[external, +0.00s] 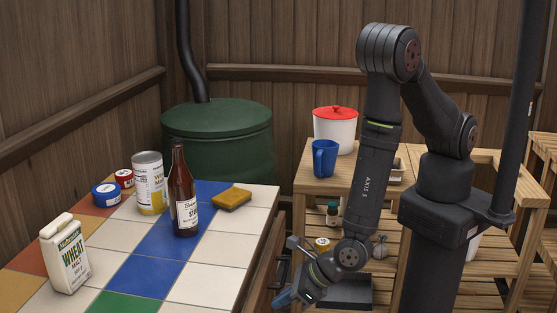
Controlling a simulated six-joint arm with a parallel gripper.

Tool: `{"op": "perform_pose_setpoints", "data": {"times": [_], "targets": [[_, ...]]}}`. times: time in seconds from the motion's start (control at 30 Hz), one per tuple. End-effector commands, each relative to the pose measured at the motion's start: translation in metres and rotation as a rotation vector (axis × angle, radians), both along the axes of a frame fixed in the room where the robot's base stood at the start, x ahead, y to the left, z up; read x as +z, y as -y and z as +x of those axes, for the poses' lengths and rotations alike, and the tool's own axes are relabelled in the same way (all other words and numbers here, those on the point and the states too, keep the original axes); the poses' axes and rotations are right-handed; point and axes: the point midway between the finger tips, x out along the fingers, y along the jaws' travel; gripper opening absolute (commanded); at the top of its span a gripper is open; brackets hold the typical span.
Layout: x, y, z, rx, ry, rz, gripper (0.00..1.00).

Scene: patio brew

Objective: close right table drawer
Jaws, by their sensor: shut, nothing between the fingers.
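The tiled table (130,265) stands at the lower left. Its wooden right side (262,268) shows as a narrow brown strip facing my arm. A dark part that looks like a drawer handle (284,268) shows at that side. How far the right drawer stands out cannot be told, as its lower part is cut off by the frame and partly behind my gripper. My gripper (285,298) is low beside the table's right side, pointing down and left, shut with nothing held. Whether it touches the drawer cannot be told.
On the table stand a brown bottle (184,190), a can (150,183), a wheat malt carton (65,255) and a yellow sponge (232,199). A wooden shelf (303,185) with a blue mug (325,158) and white pot (335,133) stands behind my arm. A green barrel (220,140) is at the back.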

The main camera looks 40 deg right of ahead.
Motion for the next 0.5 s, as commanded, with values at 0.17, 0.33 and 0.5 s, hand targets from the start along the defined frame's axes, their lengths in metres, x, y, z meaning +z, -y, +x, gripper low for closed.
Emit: {"op": "perform_pose_setpoints", "data": {"times": [0.17, 0.33, 0.5], "targets": [[0.001, -0.015, 0.015, -0.002, -0.001, 0.002, 0.00], [0.001, -0.019, 0.019, 0.000, 0.000, 0.000, 0.00], [0.001, -0.019, 0.019, 0.001, -0.001, 0.000, 0.00]]}}
